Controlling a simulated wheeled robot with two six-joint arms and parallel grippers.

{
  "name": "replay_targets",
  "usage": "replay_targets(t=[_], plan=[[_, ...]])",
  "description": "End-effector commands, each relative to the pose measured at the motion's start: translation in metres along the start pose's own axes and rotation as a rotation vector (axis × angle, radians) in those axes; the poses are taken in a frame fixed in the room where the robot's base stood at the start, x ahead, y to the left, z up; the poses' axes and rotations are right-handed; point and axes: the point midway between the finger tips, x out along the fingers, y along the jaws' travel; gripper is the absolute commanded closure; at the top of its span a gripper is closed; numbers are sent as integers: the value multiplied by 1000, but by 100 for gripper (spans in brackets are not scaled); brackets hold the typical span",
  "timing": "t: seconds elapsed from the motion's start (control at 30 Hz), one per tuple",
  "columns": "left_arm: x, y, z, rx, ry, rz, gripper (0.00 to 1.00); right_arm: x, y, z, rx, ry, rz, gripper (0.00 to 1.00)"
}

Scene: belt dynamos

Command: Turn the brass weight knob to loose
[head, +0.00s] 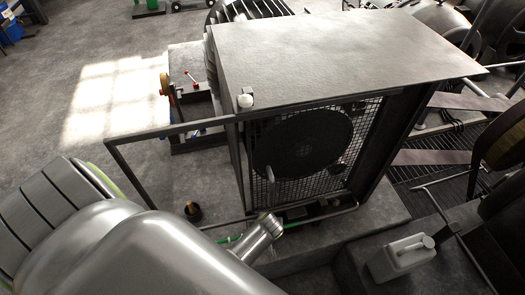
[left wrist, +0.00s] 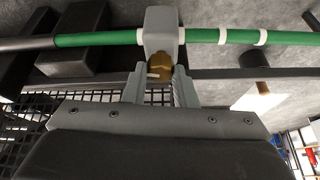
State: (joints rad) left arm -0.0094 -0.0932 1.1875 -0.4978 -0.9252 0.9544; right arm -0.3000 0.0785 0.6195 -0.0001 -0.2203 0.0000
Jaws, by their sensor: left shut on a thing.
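In the left wrist view a small brass knob (left wrist: 160,66) sits on the underside of a grey block-shaped weight (left wrist: 161,30). The weight is around a green rod (left wrist: 100,39) with white bands on both sides of it. My left gripper (left wrist: 159,76) is shut on the brass knob, one finger on each side; the fingers hide part of it. In the head view the green rod (head: 309,222) shows low in front of the machine. My silver arm there hides the knob and the gripper's fingers. My right gripper is in neither view.
A large metal-topped machine cabinet (head: 330,55) with a mesh front (head: 335,180) stands just behind the rod. A dark frame rail (head: 170,131) juts out to its left. A white jug (head: 402,258) stands at the right. Open floor (head: 60,140) lies to the left.

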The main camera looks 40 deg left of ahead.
Motion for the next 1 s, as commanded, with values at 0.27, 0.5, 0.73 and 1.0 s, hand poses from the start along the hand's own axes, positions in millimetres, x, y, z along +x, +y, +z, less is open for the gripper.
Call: replay_targets(t=[0.27, 0.5, 0.73, 1.0], plan=[[1, 1, 2, -107, -3, -48, 98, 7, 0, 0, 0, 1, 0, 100], [0, 1, 2, -139, -5, -63, 98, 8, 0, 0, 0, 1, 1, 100], [0, 1, 2, -141, -5, -64, 98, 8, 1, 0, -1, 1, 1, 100], [0, 1, 1, -140, -4, -64, 58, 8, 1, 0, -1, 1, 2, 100]])
